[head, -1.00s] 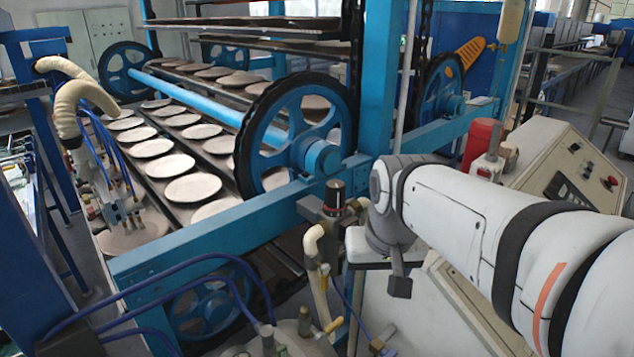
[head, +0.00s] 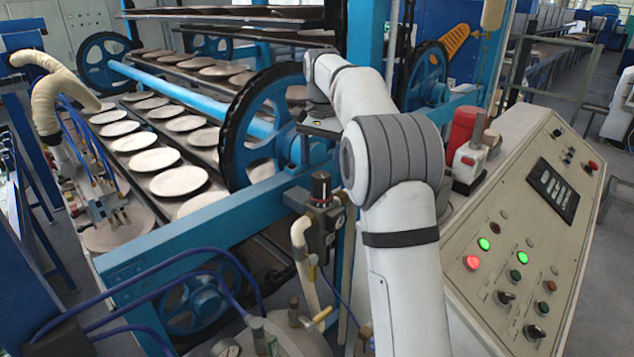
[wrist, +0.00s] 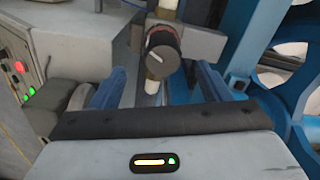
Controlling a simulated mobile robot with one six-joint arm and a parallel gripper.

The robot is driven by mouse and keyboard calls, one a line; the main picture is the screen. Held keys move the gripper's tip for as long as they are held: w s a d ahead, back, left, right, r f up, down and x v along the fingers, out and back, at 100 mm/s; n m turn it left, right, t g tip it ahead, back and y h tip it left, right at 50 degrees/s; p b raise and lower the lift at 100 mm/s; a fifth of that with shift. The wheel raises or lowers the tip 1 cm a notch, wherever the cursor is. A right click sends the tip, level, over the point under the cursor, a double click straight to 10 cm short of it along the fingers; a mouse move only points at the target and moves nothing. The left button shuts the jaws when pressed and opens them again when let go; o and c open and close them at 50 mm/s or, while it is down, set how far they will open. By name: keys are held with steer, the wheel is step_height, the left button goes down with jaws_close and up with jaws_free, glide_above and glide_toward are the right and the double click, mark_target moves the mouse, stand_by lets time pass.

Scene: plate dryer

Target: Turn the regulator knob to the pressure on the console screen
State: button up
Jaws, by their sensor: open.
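The regulator knob (head: 321,186) is black with a reddish ring. It stands on top of the regulator body (head: 322,228) near the machine's blue frame. In the wrist view the knob (wrist: 163,48) shows its dark round face with a short pale pointer line. My gripper (wrist: 160,72) is open, its blue fingers apart on either side below the knob in the picture, and nothing is held. In the head view the gripper is above the knob, partly hidden by my arm. The console screen (head: 553,189) is dark with pale characters too small to read.
The sloped console (head: 480,285) with lit red and green buttons stands at right. A blue spoked wheel (head: 240,150) and blue frame beam (head: 170,240) are close to the regulator. A beige hose (head: 300,255) hangs beside it. Plates lie on racks behind.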

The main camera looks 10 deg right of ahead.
mark_target(321, 174)
steer(key=shift+w+f, duration=0.25)
steer(key=shift+f, duration=0.25)
step_height(321, 174, down, 7)
steer(key=shift+r+p, duration=0.1)
steer(key=shift+p, duration=0.2)
steer(key=shift+c, duration=0.2)
